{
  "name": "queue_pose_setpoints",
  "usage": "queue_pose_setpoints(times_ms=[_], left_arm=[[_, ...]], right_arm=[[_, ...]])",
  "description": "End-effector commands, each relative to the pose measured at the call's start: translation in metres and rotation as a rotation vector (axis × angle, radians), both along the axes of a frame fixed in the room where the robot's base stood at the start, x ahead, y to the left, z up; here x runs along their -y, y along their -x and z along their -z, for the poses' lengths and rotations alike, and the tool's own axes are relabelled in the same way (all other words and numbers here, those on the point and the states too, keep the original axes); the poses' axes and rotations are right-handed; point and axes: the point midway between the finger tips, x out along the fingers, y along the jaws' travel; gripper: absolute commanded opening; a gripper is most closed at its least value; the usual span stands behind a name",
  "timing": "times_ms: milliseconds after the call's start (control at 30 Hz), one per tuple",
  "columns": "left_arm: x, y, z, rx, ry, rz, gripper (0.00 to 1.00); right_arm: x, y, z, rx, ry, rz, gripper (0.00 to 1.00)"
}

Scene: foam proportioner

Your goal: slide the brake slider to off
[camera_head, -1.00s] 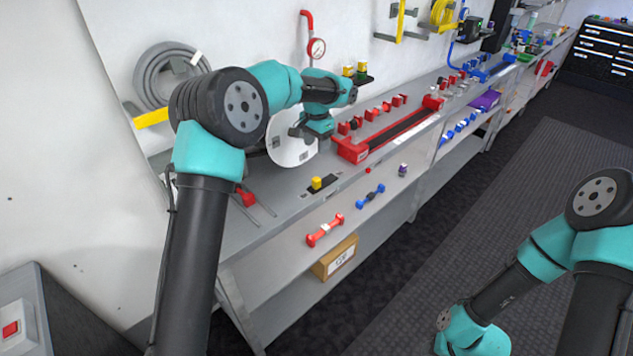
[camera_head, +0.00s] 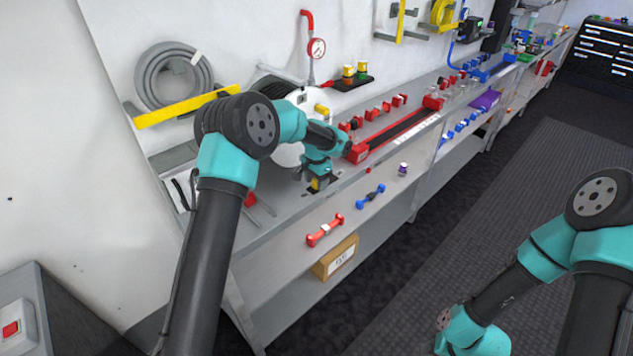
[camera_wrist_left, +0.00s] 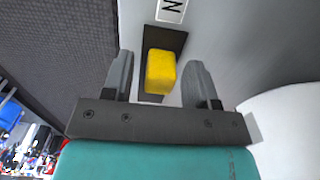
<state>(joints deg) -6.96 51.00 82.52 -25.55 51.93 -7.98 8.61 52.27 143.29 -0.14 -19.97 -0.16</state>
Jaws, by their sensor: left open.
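The brake slider is a yellow block (camera_wrist_left: 160,72) in a dark slot plate on the grey bench. In the left wrist view it stands between the two fingers of my open left gripper (camera_wrist_left: 161,82), with a gap on each side. A white label with a letter N (camera_wrist_left: 172,8) lies beyond the slot.
A red-ended black rail (camera_head: 395,135) lies right of the slider on the bench. A white reel disc (camera_head: 288,154) stands behind my left gripper. A red dumbbell-shaped part (camera_head: 325,230) and a blue one (camera_head: 370,195) are at the front. The aisle floor is clear.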

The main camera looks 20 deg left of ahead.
Motion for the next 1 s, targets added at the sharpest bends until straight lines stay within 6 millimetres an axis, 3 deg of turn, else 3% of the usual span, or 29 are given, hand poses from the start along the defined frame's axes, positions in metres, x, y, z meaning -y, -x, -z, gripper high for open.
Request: queue_pose_setpoints(times_ms=[300,867,1000], left_arm=[[-0.0001,-0.0001,0.0026,0.000,0.000,0.000,0.53],[0.0001,-0.0001,0.0023,0.000,0.000,0.000,0.01],[0.0002,-0.0001,0.0022,0.000,0.000,0.000,0.00]], right_arm=[[0.0000,0.0000,0.0000,0.000,0.000,0.000,0.43],[0.0000,0.0000,0.0000,0.000,0.000,0.000,0.43],[0.0000,0.0000,0.0000,0.000,0.000,0.000,0.43]])
